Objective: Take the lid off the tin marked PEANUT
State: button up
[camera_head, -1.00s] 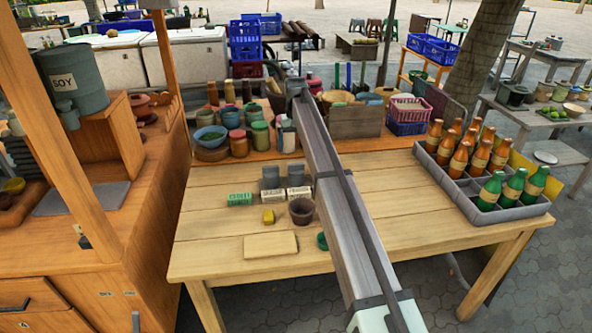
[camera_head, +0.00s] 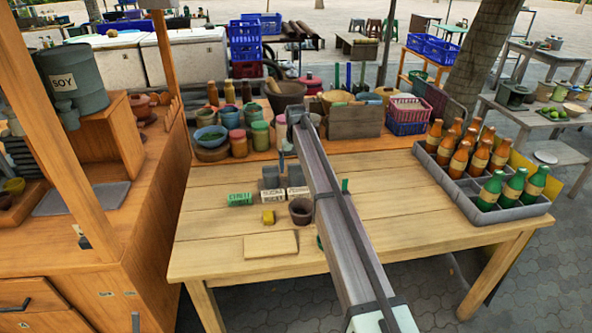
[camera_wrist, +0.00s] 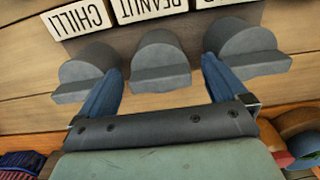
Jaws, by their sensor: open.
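Three grey tins stand in a row in the wrist view. The middle tin (camera_wrist: 160,62) stands behind the label reading PEANUT (camera_wrist: 148,9); another grey tin (camera_wrist: 87,75) stands by the CHILLI label (camera_wrist: 78,22). The third grey tin (camera_wrist: 246,48) is on the right. Rounded grey tops with a flat-faced front edge show, and I cannot make out a lid seam. My gripper (camera_wrist: 162,66) is open, its blue fingers on either side of the middle tin in the picture; contact cannot be told. In the head view, grey tins (camera_head: 270,178) show beside my arm, which hides part of the row.
Jars (camera_head: 238,143) and bowls stand behind on the left. A bottle crate (camera_head: 480,190) is at the right. The table's left front is clear.

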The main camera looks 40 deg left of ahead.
jog(key=c, duration=1.1)
jog(key=shift+r, duration=0.1)
